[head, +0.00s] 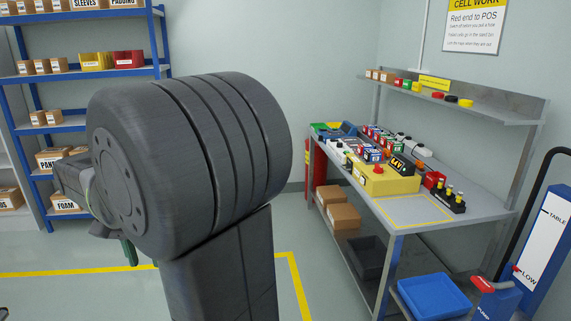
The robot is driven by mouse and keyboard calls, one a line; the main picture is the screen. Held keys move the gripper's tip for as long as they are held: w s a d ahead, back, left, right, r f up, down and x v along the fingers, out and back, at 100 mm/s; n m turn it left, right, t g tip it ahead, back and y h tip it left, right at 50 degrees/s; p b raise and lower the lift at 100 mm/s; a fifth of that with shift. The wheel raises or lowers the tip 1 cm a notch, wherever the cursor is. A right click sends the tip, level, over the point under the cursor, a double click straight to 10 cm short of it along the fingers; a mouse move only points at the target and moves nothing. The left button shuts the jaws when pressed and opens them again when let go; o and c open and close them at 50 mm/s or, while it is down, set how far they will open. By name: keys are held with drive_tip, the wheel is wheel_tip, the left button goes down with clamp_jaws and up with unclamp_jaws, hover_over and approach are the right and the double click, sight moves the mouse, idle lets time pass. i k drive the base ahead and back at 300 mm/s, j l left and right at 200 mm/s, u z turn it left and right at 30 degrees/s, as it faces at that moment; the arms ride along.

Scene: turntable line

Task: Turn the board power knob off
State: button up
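I cannot make out the board power knob for certain at this size. On the workbench (455,228) at the right, a yellow box (388,183) carries a red round button (378,170) on top. Behind it stands a dark slanted panel with yellow markings (398,164). My large dark grey arm joint fills the middle left, well apart from the bench. My gripper's fingers do not show.
A black holder with yellow-topped pieces (452,202) stands near a bare yellow-outlined area (412,211). A blue tray (434,296) and dark bin (368,257) sit below. A blue-framed rack (85,75) stands left. Floor before the bench is clear.

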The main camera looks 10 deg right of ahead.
sight(377, 170)
drive_tip(key=i+z, duration=0.1)
drive_tip(key=i, duration=0.7)
drive_tip(key=i+j+z, duration=0.1)
drive_tip(key=i, duration=0.7)
drive_tip(key=i+z, duration=0.3)
drive_tip(key=z, duration=0.2)
drive_tip(key=i+z, duration=0.3)
drive_tip(key=z, duration=0.2)
drive_tip(key=i+j+z, duration=0.15)
drive_tip(key=z, duration=0.35)
drive_tip(key=i+z, duration=0.2)
drive_tip(key=z, duration=0.15)
drive_tip(key=i+z, duration=0.2)
drive_tip(key=z, duration=0.15)
drive_tip(key=i+j+z, duration=0.1)
drive_tip(key=z, duration=0.25)
drive_tip(key=i+j, duration=0.05)
drive_tip(key=i, duration=0.05)
